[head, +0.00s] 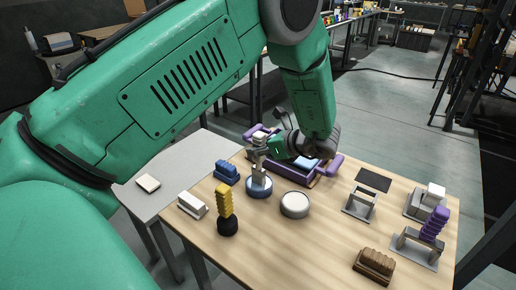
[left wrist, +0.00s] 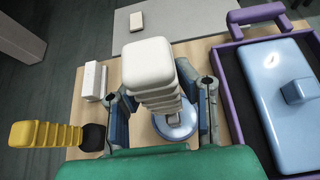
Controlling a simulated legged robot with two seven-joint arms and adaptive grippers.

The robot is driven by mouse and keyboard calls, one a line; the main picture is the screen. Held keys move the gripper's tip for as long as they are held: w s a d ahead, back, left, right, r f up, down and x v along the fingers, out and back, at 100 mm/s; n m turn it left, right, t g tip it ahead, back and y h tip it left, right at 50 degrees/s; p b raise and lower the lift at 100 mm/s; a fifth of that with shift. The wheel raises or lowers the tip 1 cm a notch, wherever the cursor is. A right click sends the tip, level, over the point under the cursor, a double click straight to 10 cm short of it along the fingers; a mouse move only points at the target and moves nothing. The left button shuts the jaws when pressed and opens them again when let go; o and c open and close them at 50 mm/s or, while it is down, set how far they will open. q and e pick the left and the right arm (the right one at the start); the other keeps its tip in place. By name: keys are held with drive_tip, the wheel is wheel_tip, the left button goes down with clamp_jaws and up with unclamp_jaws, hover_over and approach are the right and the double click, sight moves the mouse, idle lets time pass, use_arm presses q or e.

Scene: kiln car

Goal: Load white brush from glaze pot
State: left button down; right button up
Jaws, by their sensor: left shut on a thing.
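The white brush (left wrist: 150,65), with a stepped white handle, stands roughly upright between the fingers of my left gripper (head: 260,158). The left gripper is shut on it; the fingers (left wrist: 165,106) lie on both sides of the handle in the left wrist view. The round blue glaze pot (head: 259,188) is directly below; it also shows behind the brush in the left wrist view (left wrist: 180,130). The brush's lower end is at the pot, but I cannot tell how deep it sits. My right gripper is not in view.
A purple-handled tray (head: 333,164) with a light blue slab is close beside the gripper. The table's front middle is clear.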

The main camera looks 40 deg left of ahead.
sight(257, 133)
use_arm(q)
drive_tip(key=shift+f, duration=0.1)
drive_tip(key=shift+r+p, duration=0.4)
drive_tip(key=shift+r, duration=0.3)
drive_tip(key=shift+r+p, duration=1.1)
drive_tip(key=shift+r, duration=1.75)
